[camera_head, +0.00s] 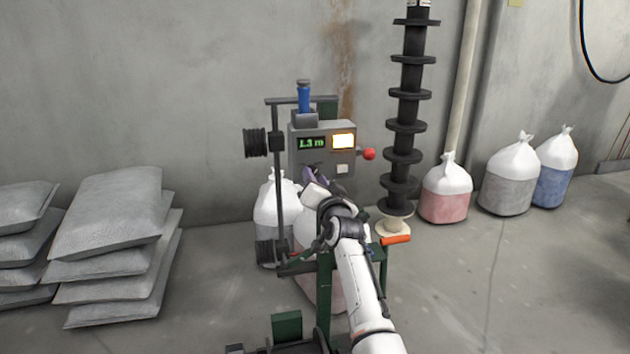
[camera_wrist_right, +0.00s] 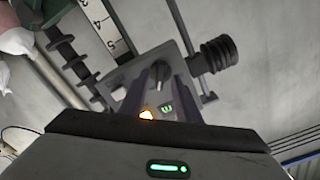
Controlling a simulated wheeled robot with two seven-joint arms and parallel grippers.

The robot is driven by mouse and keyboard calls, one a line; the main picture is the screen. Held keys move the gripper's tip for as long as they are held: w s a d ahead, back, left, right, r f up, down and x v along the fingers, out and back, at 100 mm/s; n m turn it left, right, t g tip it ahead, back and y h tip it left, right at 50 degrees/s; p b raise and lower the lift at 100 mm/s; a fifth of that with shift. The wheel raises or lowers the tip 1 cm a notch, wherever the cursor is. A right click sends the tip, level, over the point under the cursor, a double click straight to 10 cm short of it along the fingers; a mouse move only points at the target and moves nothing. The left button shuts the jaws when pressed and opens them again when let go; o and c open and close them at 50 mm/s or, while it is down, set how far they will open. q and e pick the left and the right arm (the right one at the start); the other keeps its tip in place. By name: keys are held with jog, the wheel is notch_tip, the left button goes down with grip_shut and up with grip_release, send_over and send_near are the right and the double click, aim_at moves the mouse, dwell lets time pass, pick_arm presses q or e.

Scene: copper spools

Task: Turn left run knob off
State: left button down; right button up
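The grey control box (camera_head: 316,135) stands on a green-framed machine, with a green display (camera_head: 312,143) reading about 1.3 m and a lit pale panel (camera_head: 343,141). My right gripper (camera_head: 316,176) is in front of the box's lower left face and hides that part. In the right wrist view the gripper's two dark fingers (camera_wrist_right: 165,80) stand apart, pointing at the box face. A dark knob (camera_wrist_right: 154,74) shows at the fingertips, close to the left finger; contact cannot be told. My left gripper is not in view.
A red ball handle (camera_head: 369,154) sticks out right of the box. A black stack of spools (camera_head: 407,110) stands right of it. Grey sacks (camera_head: 115,215) lie at left. Several white-topped bags (camera_head: 447,190) stand along the wall. Floor at right is clear.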

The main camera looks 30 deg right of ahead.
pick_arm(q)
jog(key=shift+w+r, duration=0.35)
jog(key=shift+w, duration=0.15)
pick_arm(e)
jog(key=shift+w+d, duration=0.1)
jog(key=shift+w, duration=0.2)
jog(key=shift+c, duration=0.2)
